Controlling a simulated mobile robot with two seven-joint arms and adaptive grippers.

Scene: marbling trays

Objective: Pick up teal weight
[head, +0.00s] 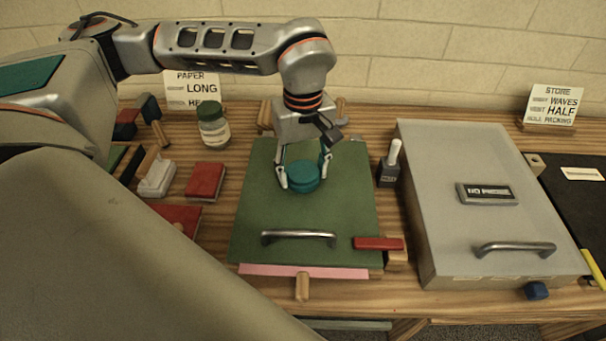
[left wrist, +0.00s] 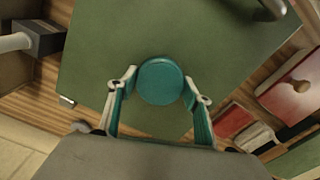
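The teal weight (head: 303,177) is a short round block on the green board (head: 258,218). In the left wrist view its round top (left wrist: 160,81) shows between the two fingertips. My left gripper (head: 304,172) points down over the weight, with one finger on each side of it. It also shows in the left wrist view (left wrist: 160,80). The fingers are spread, with their tips close beside the weight; I see no clear grip on it. The contact between weight and board is partly hidden. My right gripper is not in view.
A metal handle (head: 298,236) and a red bar (head: 378,243) lie near the board's front.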

